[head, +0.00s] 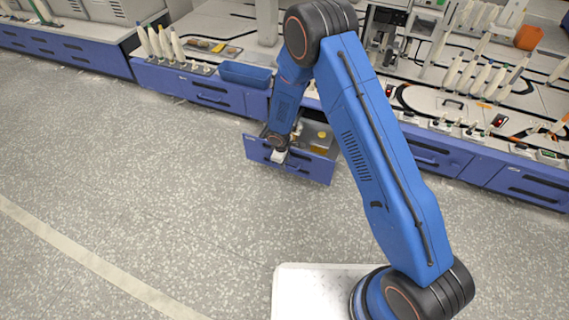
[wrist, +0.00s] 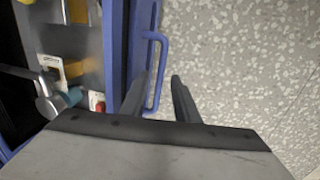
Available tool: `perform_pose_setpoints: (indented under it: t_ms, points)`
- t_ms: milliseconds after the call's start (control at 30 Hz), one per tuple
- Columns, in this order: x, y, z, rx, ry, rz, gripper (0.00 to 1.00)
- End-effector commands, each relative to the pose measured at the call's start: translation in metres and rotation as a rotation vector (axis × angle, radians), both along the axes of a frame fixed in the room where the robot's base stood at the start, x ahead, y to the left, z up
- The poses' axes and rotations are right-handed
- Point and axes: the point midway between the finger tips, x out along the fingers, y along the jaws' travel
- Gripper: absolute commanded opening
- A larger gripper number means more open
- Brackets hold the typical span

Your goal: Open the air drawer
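The blue drawer (head: 310,168) stands pulled out from the blue bench front in the head view, with its inside visible. Its label is too small to read, so I cannot tell if it is the air drawer. In the wrist view its front panel (wrist: 117,60) runs up and down, with a blue bar handle (wrist: 163,60) on its outer side. My gripper (wrist: 160,82) has its two dark fingers apart, one on each side of the handle bar. Gaps show beside the bar.
The drawer holds a yellow item (head: 320,149) and other small things, including a red piece (wrist: 97,102). A closed blue drawer (head: 212,95) is to the left, with a blue bin (head: 245,74) above it. The speckled floor (head: 150,180) in front is clear.

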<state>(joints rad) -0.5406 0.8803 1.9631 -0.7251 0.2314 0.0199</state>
Motion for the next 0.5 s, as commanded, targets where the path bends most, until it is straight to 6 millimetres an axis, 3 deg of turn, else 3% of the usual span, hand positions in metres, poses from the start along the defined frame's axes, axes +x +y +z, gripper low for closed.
perform_pose_setpoints:
  t_ms: [500]
  points:
    - [-0.015, 0.007, 0.088, 0.003, -0.004, 0.0, 0.28]
